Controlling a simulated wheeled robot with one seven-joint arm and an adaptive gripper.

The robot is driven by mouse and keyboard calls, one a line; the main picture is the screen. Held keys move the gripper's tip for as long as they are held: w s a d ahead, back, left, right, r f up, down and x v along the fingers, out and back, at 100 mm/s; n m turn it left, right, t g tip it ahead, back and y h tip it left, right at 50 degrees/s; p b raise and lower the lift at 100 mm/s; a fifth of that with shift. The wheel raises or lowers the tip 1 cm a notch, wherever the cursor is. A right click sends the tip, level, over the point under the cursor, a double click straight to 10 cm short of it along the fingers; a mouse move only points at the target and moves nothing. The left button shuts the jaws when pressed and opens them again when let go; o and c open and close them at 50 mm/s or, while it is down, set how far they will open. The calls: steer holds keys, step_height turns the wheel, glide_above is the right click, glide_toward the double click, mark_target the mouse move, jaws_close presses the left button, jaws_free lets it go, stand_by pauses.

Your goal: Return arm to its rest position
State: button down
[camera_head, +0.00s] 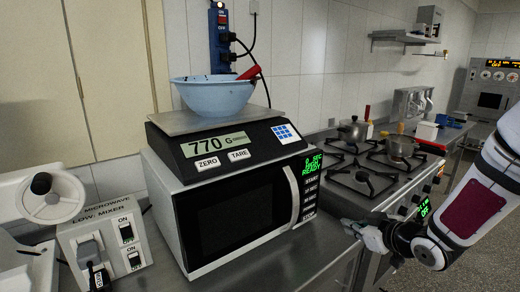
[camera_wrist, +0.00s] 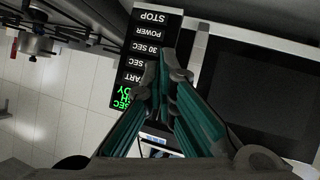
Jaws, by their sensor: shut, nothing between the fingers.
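My gripper (camera_head: 352,230) is at the right of the head view, in front of the stove side of the counter and just right of the microwave (camera_head: 240,220). My arm comes in from the right edge. In the wrist view the teal and grey fingers of my gripper (camera_wrist: 164,68) meet at the tips, with nothing between them. Behind them is the microwave's button panel (camera_wrist: 150,40), seen upside down. I cannot tell whether the fingertips touch anything.
A scale (camera_head: 235,150) reading 770 G sits on the microwave. On it stands a blue bowl (camera_head: 213,97) with a red-handled utensil (camera_head: 249,72). Right of the microwave is a stove (camera_head: 365,180) with pots. A switch box (camera_head: 105,240) stands left.

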steer(key=s+d+r+m+g+h, duration=0.2)
steer(key=s+r+m+g+h, duration=0.3)
steer(key=s+r, duration=0.65)
steer(key=s+a+r+m+g, duration=0.1)
steer(key=s+a, duration=0.3)
steer(key=s, duration=0.7)
steer(key=s+a+r+m+g+y+p, duration=0.1)
steer(key=s+a+r, duration=0.1)
steer(key=s, duration=0.9)
steer(key=shift+a+r+g, duration=0.25)
steer(key=shift+a+g, duration=0.05)
steer(key=shift+a, duration=0.55)
